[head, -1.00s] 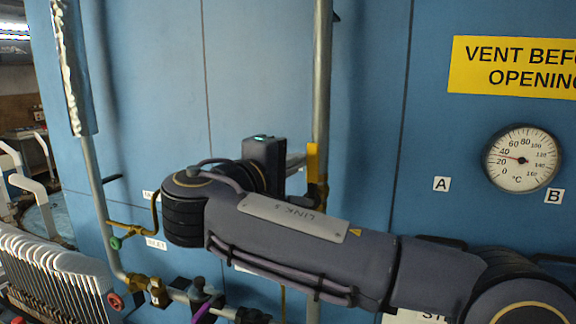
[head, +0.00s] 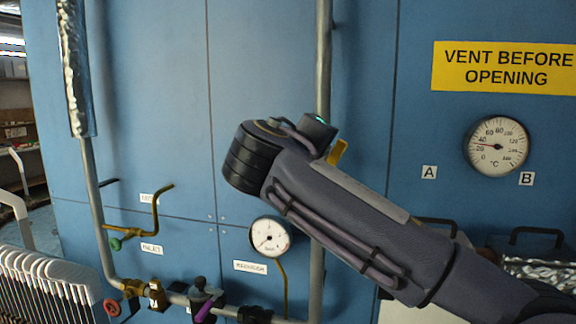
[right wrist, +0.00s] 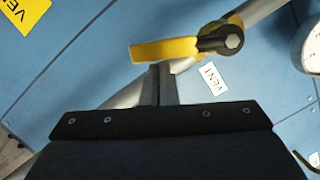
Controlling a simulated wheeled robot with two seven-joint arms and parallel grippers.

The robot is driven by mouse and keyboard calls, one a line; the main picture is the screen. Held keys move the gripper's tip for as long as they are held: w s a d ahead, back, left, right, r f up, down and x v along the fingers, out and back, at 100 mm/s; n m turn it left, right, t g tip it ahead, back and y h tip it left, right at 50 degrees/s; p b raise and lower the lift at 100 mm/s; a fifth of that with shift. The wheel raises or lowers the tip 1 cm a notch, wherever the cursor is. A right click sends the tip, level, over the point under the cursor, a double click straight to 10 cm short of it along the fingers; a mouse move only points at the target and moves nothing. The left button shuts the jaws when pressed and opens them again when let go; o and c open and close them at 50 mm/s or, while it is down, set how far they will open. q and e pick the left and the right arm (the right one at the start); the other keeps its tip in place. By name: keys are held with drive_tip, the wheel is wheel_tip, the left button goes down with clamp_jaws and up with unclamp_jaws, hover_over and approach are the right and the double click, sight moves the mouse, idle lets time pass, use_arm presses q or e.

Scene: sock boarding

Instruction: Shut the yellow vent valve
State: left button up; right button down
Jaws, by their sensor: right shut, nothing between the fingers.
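The yellow vent valve handle (head: 337,152) shows beside the vertical pipe in the head view, tilted with its upper end to the right. In the right wrist view the yellow handle (right wrist: 165,50) runs left from its bolt, at an angle to the pipe (right wrist: 128,96). My right gripper (right wrist: 158,72) is shut and empty. Its fingertips are at the handle's lower edge in that view; whether they touch I cannot tell for sure. In the head view my right arm hides the fingers and the valve body. My left gripper is out of view.
A white "VENT" label (right wrist: 213,80) is beside the pipe. The blue panel (head: 155,90) carries a temperature gauge (head: 496,145), a smaller gauge (head: 270,237) and a yellow warning sign (head: 504,67). Lower left are pipes with a green knob (head: 116,244) and a red knob (head: 111,307).

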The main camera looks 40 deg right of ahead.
sight(339, 157)
drive_tip(key=shift+s+d+f+m+y+b, duration=0.3)
drive_tip(key=shift+s+d+f+m+b, duration=0.2)
drive_tip(key=shift+d+m+b, duration=0.3)
drive_tip(key=shift+s+d+f+m+b, duration=0.2)
drive_tip(key=shift+s+m+b, duration=0.3)
drive_tip(key=shift+m+b, duration=0.25)
drive_tip(key=shift+s+d+f+m+t+y+b, duration=0.4)
drive_tip(key=shift+f+m+b, duration=0.25)
drive_tip(key=shift+m+b, duration=0.5)
drive_tip(key=shift+s+d+f+m+t+y+b, duration=0.4)
drive_tip(key=shift+s+f+m+b, duration=0.2)
drive_tip(key=shift+m+b, duration=0.6)
drive_tip(key=shift+s+d+f+m+t+y+b, duration=0.4)
drive_tip(key=shift+f+m+b, duration=0.3)
drive_tip(key=shift+m+b, duration=0.45)
